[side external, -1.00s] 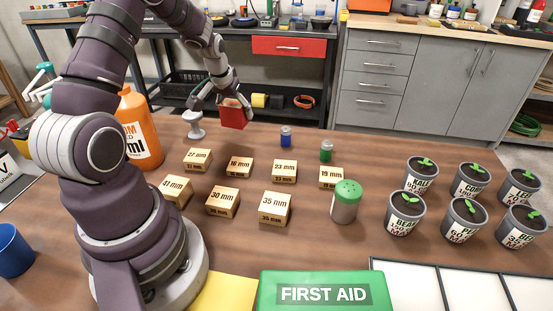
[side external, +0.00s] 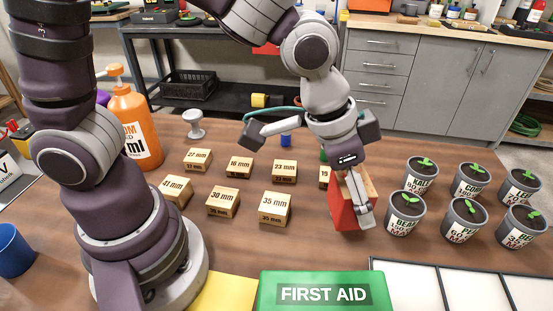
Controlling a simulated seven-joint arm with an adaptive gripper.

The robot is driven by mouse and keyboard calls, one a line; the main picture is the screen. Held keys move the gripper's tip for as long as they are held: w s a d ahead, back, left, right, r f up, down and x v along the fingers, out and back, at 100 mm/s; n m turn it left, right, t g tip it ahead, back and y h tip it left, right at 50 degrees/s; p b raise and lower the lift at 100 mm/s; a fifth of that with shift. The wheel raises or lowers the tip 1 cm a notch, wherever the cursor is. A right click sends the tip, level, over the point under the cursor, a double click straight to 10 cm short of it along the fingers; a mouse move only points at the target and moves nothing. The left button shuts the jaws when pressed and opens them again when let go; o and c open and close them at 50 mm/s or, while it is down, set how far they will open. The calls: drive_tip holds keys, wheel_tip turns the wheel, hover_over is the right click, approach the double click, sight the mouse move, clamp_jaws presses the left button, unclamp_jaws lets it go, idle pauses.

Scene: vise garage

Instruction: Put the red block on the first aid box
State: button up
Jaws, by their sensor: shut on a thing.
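The red block (side external: 341,212) is held in my gripper (side external: 355,200) above the right part of the table. One finger shows against the block's near right side; the other finger is mostly hidden. The green first aid box (side external: 270,292) lies at the bottom middle, cut off by the picture's lower edge, with a white FIRST AID label. Nothing lies on the visible part of its top. The block is up and to the right of the box in the picture, apart from it.
Wooden blocks with mm labels (side external: 223,202) stand in the table's middle. Potted seedlings (side external: 405,212) stand close to the right of the block. A white-panelled tray (side external: 470,290) lies right of the box, a yellow item (side external: 222,294) left of it. The green-lidded shaker is hidden behind the block.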

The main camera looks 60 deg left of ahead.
sight(343, 297)
drive_tip(key=s+d+m, duration=0.3)
drive_tip(key=s+d, duration=0.1)
drive_tip(key=s, duration=0.2)
drive_tip(key=shift+g+h, duration=0.4)
drive_tip(key=f, duration=0.7)
drive_tip(key=shift+d+f, duration=0.3)
drive_tip(key=shift+f, duration=0.05)
drive_tip(key=shift+f, duration=0.1)
drive_tip(key=o, duration=1.2)
drive_tip(key=shift+c, duration=0.2)
